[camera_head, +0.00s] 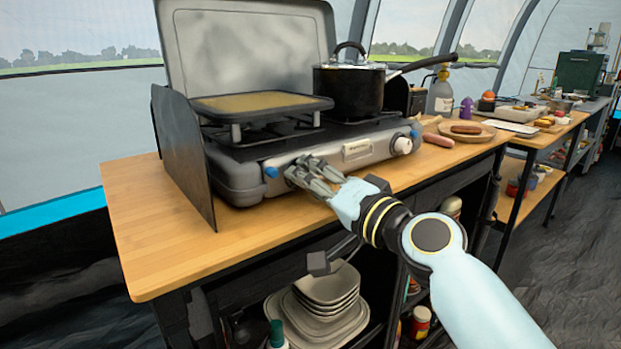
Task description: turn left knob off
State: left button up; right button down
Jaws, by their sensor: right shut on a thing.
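The camping stove (300,145) stands on the wooden counter with its grey lid raised. Its front panel has a white right knob (402,145) near the right end. My right gripper (298,172) is at the left part of the front panel, its grey fingers shut on the left knob. The fingers cover that knob, so its turn angle cannot be seen. A small blue part (271,172) shows on the panel just left of the fingers. My left gripper is not in view.
A griddle tray (262,103) and a black pot (348,92) with a long handle sit on the stove. A plate (466,131) with sausages is to the right. The wooden counter (150,235) is clear at the front left. Stacked plates (325,310) are below.

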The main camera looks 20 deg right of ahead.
dwell(0.3)
jog(key=c, duration=1.2)
grip_release()
notch_tip(320, 180, up, 10)
